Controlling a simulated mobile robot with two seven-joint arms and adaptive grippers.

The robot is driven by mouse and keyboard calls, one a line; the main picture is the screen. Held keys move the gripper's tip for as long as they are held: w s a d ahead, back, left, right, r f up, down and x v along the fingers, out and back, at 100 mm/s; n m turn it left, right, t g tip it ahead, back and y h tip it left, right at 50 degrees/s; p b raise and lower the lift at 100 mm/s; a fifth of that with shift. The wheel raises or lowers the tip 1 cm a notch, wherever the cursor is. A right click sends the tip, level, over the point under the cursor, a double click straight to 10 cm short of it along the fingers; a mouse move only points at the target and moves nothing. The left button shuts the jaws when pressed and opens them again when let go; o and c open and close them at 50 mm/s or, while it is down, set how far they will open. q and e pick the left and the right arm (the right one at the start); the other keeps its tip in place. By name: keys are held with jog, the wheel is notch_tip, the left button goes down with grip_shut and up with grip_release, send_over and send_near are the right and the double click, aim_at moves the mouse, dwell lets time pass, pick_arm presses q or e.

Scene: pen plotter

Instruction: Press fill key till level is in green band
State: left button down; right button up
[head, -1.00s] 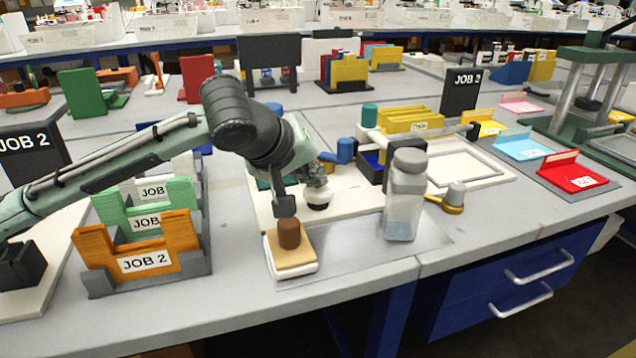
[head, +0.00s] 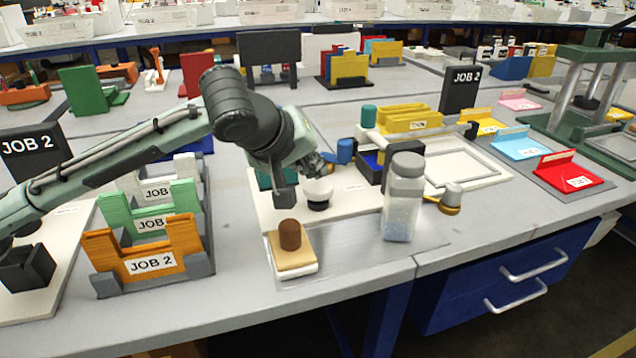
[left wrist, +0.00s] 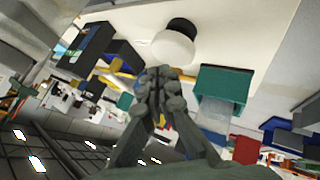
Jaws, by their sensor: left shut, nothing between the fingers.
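My left gripper (head: 322,165) is shut and empty, just above and behind a white dome on a black base (head: 318,192). In the left wrist view my closed fingers (left wrist: 160,85) point toward the white dome (left wrist: 174,48), with a visible gap. A teal block with a translucent part (left wrist: 224,85) stands beside it; the head view shows it partly hidden behind my gripper. No marked fill key, level or green band can be made out. My right gripper is not in view.
A brown knob on a tan block (head: 290,236) and a clear bottle with a grey cap (head: 402,205) stand near the front edge. Orange and green JOB 2 racks (head: 150,262) stand to the left. Yellow holders (head: 408,118) stand behind.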

aim_at(316, 187)
pick_arm(q)
jog(key=shift+r+p, duration=1.5)
jog(key=shift+r, duration=0.05)
jog(key=shift+r+b, duration=0.15)
jog(key=shift+b, duration=0.2)
jog(key=shift+r, duration=0.8)
